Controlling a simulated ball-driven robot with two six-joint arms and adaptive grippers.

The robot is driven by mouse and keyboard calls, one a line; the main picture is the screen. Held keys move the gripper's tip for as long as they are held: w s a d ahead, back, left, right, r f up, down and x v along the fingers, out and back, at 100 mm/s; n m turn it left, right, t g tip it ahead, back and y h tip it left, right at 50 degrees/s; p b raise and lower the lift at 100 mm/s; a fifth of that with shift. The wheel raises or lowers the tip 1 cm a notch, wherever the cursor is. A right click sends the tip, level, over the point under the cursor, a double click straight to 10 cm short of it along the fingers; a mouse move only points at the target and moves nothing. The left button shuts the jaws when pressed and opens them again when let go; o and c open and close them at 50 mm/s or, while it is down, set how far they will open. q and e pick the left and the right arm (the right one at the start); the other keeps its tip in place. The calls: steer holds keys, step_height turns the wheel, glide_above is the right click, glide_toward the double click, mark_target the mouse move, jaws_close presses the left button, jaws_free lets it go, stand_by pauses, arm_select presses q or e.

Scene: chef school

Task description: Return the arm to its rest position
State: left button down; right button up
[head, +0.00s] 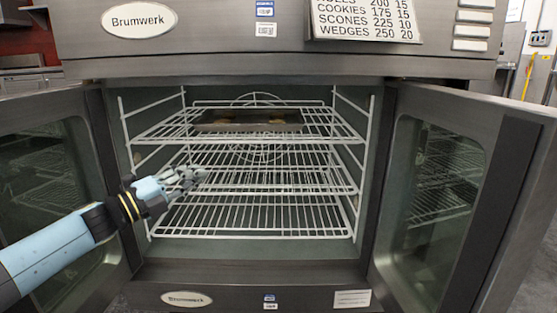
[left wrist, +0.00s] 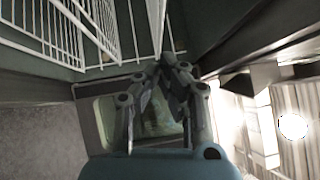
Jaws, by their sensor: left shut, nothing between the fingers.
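My left gripper (head: 190,176) is in front of the open oven, at the height of the middle and lower racks, left of centre. Its fingers are shut with nothing between them. It also shows in the left wrist view (left wrist: 166,72), with white rack wires beyond it. My left arm (head: 70,240) comes in from the lower left, past the open left door. My right gripper is in neither view.
The oven's left door (head: 55,170) and right door (head: 470,190) stand open on both sides. A dark tray (head: 215,121) with food on it lies on the top rack (head: 340,133). The middle rack (head: 310,187) and bottom rack (head: 280,222) are bare.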

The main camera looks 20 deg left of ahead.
arm_select(q)
steer(key=s+d+f+n+g+y, duration=0.15)
steer(key=s+f+n+y, duration=0.45)
steer(key=s+f, duration=0.65)
steer(key=s+d+f+n+g+y, duration=0.1)
steer(key=s+f+n+g+y, duration=0.2)
steer(key=s+f+n, duration=0.75)
steer(key=s+f+n+g+y, duration=0.2)
steer(key=s+f+n+g, duration=0.3)
steer(key=s+f, duration=0.75)
steer(key=s+d+n+g+p, duration=0.2)
steer(key=s+g+p, duration=0.5)
steer(key=s+p, duration=0.8)
steer(key=s+n, duration=0.1)
steer(key=s, duration=1.1)
steer(key=shift+f+n, duration=0.35)
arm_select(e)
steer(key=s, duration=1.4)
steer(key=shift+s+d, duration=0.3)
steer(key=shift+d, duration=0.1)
arm_select(q)
steer(key=shift+s+a, duration=0.1)
